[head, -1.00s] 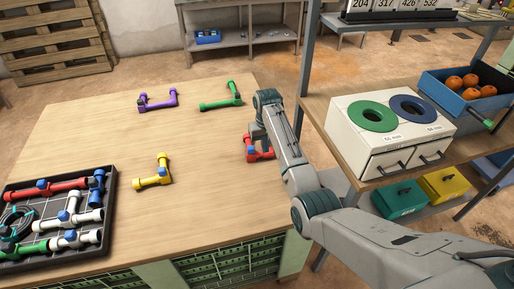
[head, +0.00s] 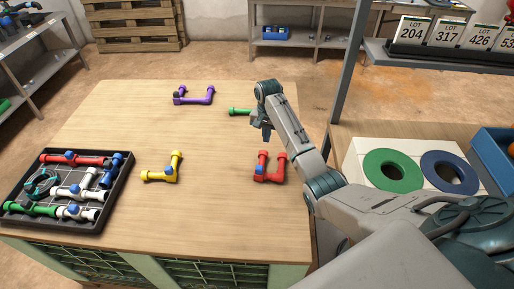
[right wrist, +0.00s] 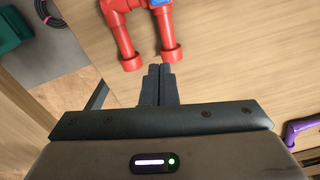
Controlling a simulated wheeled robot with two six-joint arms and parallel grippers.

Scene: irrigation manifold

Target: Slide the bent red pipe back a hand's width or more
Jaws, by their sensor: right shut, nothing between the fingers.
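The bent red pipe (head: 272,177) lies on the wooden table, a U shape with a blue valve part on its left side and its two ends pointing back. In the right wrist view the pipe (right wrist: 118,28) is at the top, its ends close to my fingertips. My right gripper (head: 266,137) is shut and empty, just behind those ends. In the wrist view its fingers (right wrist: 157,76) are together, with a small gap to the pipe; whether they touch the table I cannot tell. My left gripper is out of view.
A yellow pipe (head: 163,174) lies left of the red one, a purple pipe (head: 196,101) further back. A black tray (head: 117,187) of pipes is at the left. The table between is clear.

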